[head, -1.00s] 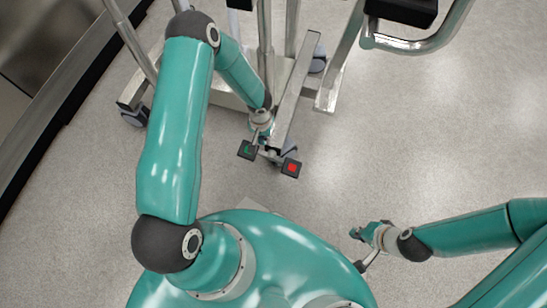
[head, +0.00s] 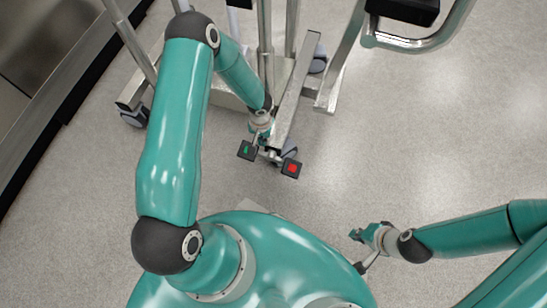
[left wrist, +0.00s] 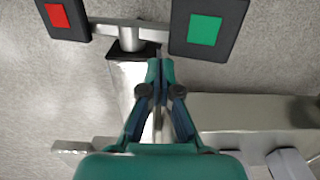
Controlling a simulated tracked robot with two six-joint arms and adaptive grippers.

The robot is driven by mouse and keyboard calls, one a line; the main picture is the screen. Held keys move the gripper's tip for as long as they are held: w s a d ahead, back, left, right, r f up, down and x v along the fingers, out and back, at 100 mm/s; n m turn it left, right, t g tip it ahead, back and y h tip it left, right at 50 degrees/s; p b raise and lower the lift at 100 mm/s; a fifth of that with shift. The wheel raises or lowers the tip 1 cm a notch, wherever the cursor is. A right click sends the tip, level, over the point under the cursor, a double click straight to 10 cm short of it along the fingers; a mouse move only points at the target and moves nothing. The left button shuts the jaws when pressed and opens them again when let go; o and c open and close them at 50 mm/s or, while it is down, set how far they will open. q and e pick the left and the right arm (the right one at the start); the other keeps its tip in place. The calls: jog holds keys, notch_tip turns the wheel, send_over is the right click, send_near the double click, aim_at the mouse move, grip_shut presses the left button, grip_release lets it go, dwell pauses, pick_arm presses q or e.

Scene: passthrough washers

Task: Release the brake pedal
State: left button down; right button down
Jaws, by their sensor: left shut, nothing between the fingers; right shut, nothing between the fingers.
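The brake pedal is a short metal crossbar with a dark square pad at each end, low on the wheeled metal frame. One pad has a green mark (head: 247,150) and the other a red mark (head: 291,168). In the left wrist view the green pad (left wrist: 205,30) is upper right and the red pad (left wrist: 62,16) upper left. My left gripper (left wrist: 160,66) is shut and empty, its tips just short of the crossbar, nearer the green pad. Contact cannot be told. In the head view its fingers are hard to make out. My right gripper (head: 357,235) is shut and empty, away at lower right.
The metal frame (head: 298,90) has uprights and grey casters (head: 133,117) beside my left arm. A curved metal tube (head: 420,45) with a black pad is at upper right. A dark-edged cabinet runs along the left. Floor between the pedal and my right gripper is clear.

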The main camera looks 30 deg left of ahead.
pick_arm(q)
notch_tip(320, 180, up, 7)
jog(key=p, duration=0.3)
dwell(0.5)
jog(key=s+d+r+n+h, duration=0.15)
jog(key=s+d+h, duration=0.35)
jog(key=s+d, duration=1.1)
notch_tip(320, 180, up, 30)
jog(key=w+m+y+p, duration=0.1)
jog(key=w+m+p, duration=0.1)
jog(key=p, duration=2.8)
jog(key=shift+w+a+t, duration=0.2)
jog(key=shift+a+t, duration=0.05)
jog(key=shift+t, duration=0.05)
